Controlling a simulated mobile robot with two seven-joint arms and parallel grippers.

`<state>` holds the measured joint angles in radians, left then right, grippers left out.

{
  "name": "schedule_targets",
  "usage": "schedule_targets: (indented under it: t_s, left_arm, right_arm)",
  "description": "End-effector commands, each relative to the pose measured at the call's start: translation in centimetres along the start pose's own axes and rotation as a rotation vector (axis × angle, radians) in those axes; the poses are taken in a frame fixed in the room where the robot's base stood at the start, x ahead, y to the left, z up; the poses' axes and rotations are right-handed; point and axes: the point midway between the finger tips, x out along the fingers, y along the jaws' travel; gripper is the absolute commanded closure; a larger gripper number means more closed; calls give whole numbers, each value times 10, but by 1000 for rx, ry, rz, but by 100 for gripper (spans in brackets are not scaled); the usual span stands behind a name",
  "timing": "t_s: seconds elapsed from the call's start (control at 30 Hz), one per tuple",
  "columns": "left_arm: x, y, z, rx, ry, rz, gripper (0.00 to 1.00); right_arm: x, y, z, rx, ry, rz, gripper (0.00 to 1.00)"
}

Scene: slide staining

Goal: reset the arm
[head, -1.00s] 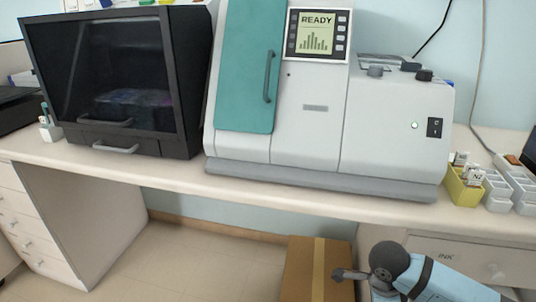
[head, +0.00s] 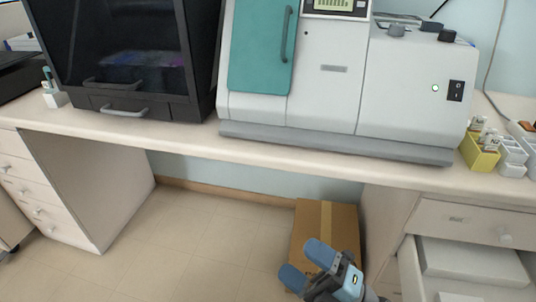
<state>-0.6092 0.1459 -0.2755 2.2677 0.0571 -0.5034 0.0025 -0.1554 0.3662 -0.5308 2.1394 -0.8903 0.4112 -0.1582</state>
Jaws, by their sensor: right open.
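My right gripper (head: 302,258) is low in the head view, right of the middle, with its two blue fingers spread apart. Nothing shows between the fingers. It is in front of the bench, below the bench top's front edge, and overlaps the cardboard box (head: 335,222) on the floor in the picture. Part of my right arm shows at the bottom edge. My left gripper is not in view.
The bench top (head: 180,136) carries a black glass-fronted cabinet (head: 150,108), a grey-white machine with a teal door (head: 258,60), and a yellow rack (head: 478,155). An open drawer (head: 412,275) with pale boxes juts out lower right. Floor at left (head: 190,245) is clear.

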Motion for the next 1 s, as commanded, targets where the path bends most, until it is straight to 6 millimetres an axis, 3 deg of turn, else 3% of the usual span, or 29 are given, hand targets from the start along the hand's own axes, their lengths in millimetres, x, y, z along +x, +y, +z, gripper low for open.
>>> schedule_targets:
  t_s: [0.1, 0.23, 0.37, 0.53, 0.6, 1.0]
  left_arm:
    - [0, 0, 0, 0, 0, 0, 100]
    - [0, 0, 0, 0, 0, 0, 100]
    - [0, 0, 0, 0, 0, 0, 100]
    - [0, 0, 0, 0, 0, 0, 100]
    - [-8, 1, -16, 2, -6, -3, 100]
    - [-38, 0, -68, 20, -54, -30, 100]
  right_arm:
    - [-36, -4, 34, 390, -382, 86, 11]
    - [-81, -28, 52, 736, -689, 122, 11]
    - [-122, -57, 50, 1025, -920, 128, 11]
    - [-168, -93, 26, 1369, -1160, 109, 11]
    - [-162, -77, 24, 1383, -1173, 104, 11]
    - [-146, -19, 17, 1353, -1224, 79, 11]
